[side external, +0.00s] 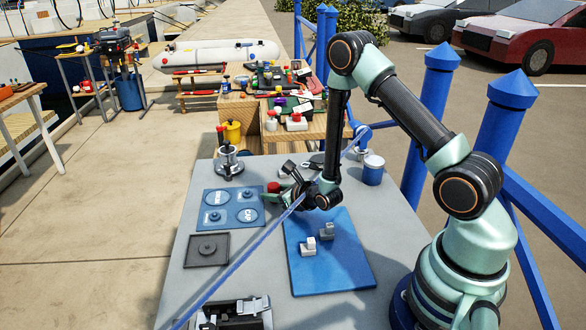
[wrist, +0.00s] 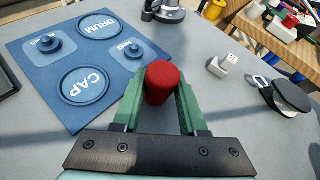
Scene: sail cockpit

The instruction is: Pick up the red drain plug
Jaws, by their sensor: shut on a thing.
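The red drain plug (wrist: 162,83) is a short red rounded piece held between the green fingers of my gripper (wrist: 160,92) in the wrist view. In the side external view the red plug (side external: 273,187) shows at the tip of my gripper (side external: 275,194), over the grey table near the right edge of the blue labelled mat. My gripper is shut on the plug. How far the plug is above the table is hard to tell.
The blue mat (side external: 236,195) has round spots marked DRUM and CAP and small dark pegs. A blue rope (side external: 250,247) crosses the table. A blue board (side external: 335,272) carries small grey-white blocks. A winch-like metal piece (side external: 228,160) stands at the back left. A dark square plate (side external: 195,252) lies at left.

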